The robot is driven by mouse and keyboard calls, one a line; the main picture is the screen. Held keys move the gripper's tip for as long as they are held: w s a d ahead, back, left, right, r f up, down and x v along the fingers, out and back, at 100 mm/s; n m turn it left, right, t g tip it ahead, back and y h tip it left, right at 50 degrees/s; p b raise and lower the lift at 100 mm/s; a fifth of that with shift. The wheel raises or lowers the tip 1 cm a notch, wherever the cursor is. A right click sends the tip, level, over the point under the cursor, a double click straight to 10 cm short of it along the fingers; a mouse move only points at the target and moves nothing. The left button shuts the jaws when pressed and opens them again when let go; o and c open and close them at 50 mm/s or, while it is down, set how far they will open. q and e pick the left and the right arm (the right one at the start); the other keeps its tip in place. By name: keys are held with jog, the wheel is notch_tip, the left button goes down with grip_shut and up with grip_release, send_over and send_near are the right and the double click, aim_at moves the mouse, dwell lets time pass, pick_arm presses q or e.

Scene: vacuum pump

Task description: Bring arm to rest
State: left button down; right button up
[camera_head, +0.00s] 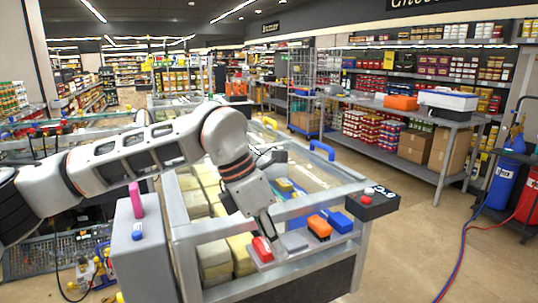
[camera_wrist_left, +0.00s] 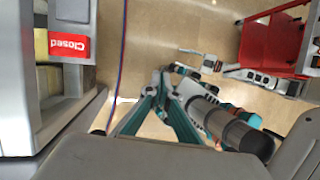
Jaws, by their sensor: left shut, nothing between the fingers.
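My left arm comes in from the left in the head view and bends down over the counter. My left gripper (camera_head: 268,236) points down, beside a small red object (camera_head: 262,249) on the counter's front ledge; I cannot tell whether they touch. The left wrist view shows the left gripper (camera_wrist_left: 162,82) with its teal fingers drawn together and nothing held, above the floor in that picture. My right gripper is not in view.
A grey block (camera_head: 294,241), an orange-topped item (camera_head: 320,228) and a blue item (camera_head: 341,222) sit along the ledge. A control box with a red button (camera_head: 367,198) is to their right. Blue and red cylinders (camera_head: 502,183) stand far right, with hoses on open floor.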

pick_arm(q)
jog(key=s+d+n+g+h, duration=0.3)
jog(key=s+d+g+h, duration=0.3)
jog(key=s+d+h, duration=0.6)
jog(key=w+a+f+n+t+h, duration=0.1)
jog(key=w+a+n+t+h, duration=0.2)
jog(key=w+n+t, duration=0.35)
jog(key=w+a+n+t+h, duration=0.2)
jog(key=w+n+t+h, duration=0.1)
jog(key=n+t, duration=0.65)
jog(key=w+a+f+n+t+y, duration=0.3)
jog(key=a+f+n+t+y, duration=0.4)
jog(key=a+f+n+y, duration=0.7)
jog(key=s+a+f+n+g+y, duration=0.2)
jog(key=s+a+f+n, duration=0.2)
jog(key=f, duration=0.5)
jog(key=s+a+f+n+g+y, duration=0.1)
jog(key=s+a+f+n, duration=0.3)
jog(key=f, duration=0.6)
jog(key=s+a+f+n+g+y, duration=0.2)
jog(key=s+a+f+n, duration=0.2)
jog(key=s+f, duration=0.5)
jog(key=a, duration=0.2)
jog(key=shift+s+a+f+g+y, duration=0.25)
jog(key=shift+a+f+g+y, duration=0.05)
jog(key=shift+a+f+y, duration=0.1)
